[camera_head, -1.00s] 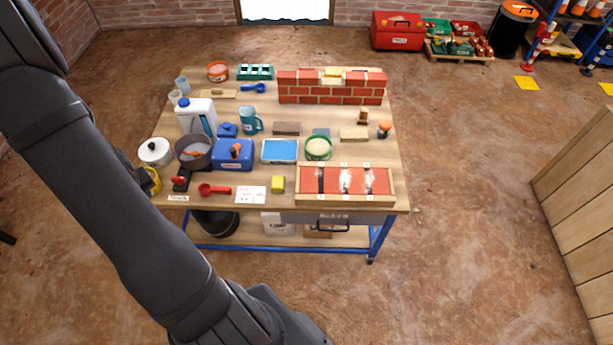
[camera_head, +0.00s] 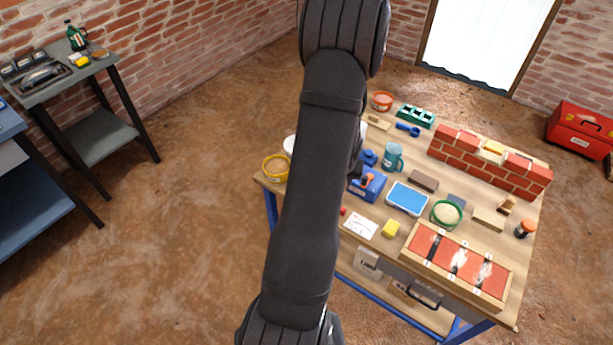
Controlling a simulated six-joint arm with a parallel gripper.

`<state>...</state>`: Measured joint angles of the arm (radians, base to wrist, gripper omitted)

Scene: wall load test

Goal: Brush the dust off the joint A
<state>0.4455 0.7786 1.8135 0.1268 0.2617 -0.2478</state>
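A wooden-framed panel of red bricks (camera_head: 446,253) lies at the front right of the workbench. Three dark joints cross it; the middle (camera_head: 458,260) and right (camera_head: 484,275) ones show white dust, while the left one (camera_head: 433,246) looks mostly dark. Their labels are too small to read, so I cannot tell which is joint A. A small wooden brush-like tool (camera_head: 506,206) stands behind the panel on the right. My arm crosses the picture from top to bottom, left of the panel. My gripper is not visible.
A low brick wall (camera_head: 487,165) stands at the bench's back right. A grey side table (camera_head: 75,80) stands far left.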

